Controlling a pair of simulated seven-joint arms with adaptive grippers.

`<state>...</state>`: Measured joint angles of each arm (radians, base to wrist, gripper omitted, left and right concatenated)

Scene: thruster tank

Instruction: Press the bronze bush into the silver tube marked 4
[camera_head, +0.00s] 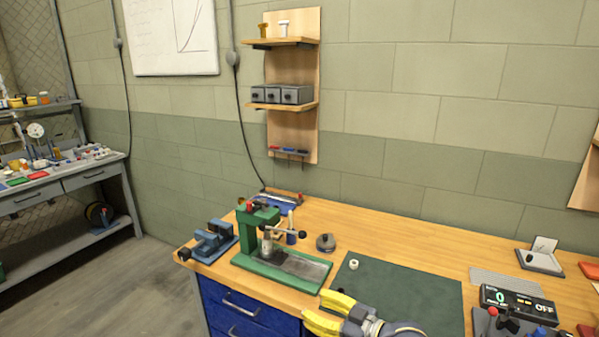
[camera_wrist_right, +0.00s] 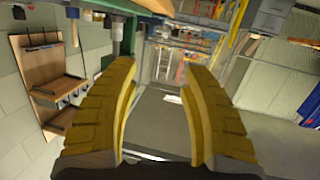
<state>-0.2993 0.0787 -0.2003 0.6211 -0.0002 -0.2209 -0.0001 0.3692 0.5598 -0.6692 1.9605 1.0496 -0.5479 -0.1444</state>
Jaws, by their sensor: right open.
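My right gripper (camera_head: 315,304) is at the bottom of the head view, its yellow fingers open over the front edge of the bench. In the right wrist view its fingers (camera_wrist_right: 160,68) are wide apart with nothing between them. A green press (camera_head: 257,226) stands on the bench to its upper left. A small silver cylinder (camera_head: 267,243) shows at the press, under its ram area; I cannot read a mark on it. A small pale ring (camera_head: 353,264) lies on the dark green mat (camera_head: 410,290). I cannot make out a bronze bush. My left gripper is not in view.
A blue vise (camera_head: 208,243) stands left of the press, and a round grey piece (camera_head: 325,243) right of it. A readout box (camera_head: 517,304) and a grey stand (camera_head: 540,259) are at the right. Most of the mat is clear.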

